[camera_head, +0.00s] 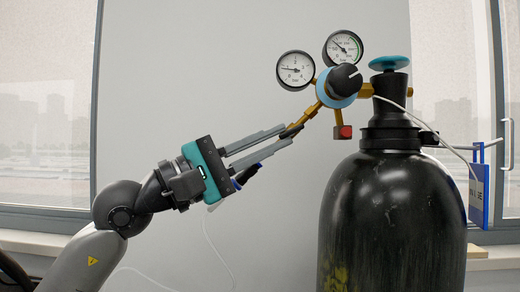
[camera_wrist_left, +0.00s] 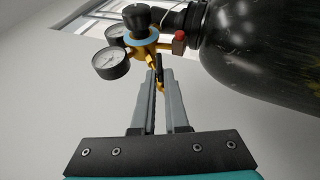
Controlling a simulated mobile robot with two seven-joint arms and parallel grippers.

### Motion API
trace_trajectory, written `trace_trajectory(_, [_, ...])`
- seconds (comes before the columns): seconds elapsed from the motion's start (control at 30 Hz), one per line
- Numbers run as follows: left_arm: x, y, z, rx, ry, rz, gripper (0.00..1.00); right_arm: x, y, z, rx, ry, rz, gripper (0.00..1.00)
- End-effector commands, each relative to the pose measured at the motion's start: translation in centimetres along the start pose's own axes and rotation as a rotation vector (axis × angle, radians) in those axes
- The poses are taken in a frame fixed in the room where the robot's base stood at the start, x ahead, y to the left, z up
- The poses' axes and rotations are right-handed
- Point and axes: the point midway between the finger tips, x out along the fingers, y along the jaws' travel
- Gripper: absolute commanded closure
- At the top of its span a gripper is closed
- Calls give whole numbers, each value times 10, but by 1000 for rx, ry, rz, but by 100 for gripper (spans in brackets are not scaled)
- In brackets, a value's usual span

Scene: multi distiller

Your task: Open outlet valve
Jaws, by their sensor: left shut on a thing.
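The outlet valve (camera_head: 291,131) is a small dark handle on the brass outlet arm, low and left of the regulator (camera_head: 336,84). My left gripper (camera_head: 285,135) reaches up from the left with its fingertips at this valve. In the left wrist view the dark valve handle (camera_wrist_left: 159,74) stands between the two fingertips (camera_wrist_left: 160,78), and the fingers are shut on it. The fingers partly hide the handle, so its exact angle is hard to tell. My right gripper is not in view.
The regulator carries two round gauges (camera_head: 295,70) and a black knob (camera_head: 346,79). A red-ended fitting (camera_head: 343,131) hangs below it. A large black cylinder (camera_head: 395,215) with a teal handwheel (camera_head: 389,63) stands at right. A white hose hangs behind my gripper.

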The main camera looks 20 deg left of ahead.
Motion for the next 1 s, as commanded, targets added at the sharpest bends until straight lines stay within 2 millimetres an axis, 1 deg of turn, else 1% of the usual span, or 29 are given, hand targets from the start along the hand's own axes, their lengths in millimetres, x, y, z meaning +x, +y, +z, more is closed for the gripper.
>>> trace_trajectory(0.03, [2,6,5,-11,-17,50,100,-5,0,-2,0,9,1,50])
trace_trajectory(0.2, [3,5,6,-47,-20,138,100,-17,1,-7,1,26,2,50])
trace_trajectory(0.4, [3,3,6,-89,-22,233,100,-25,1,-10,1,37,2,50])
trace_trajectory(0.7, [2,1,6,-122,-20,315,100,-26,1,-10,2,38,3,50])
trace_trajectory(1.0, [2,0,5,-129,-17,330,100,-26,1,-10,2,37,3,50])
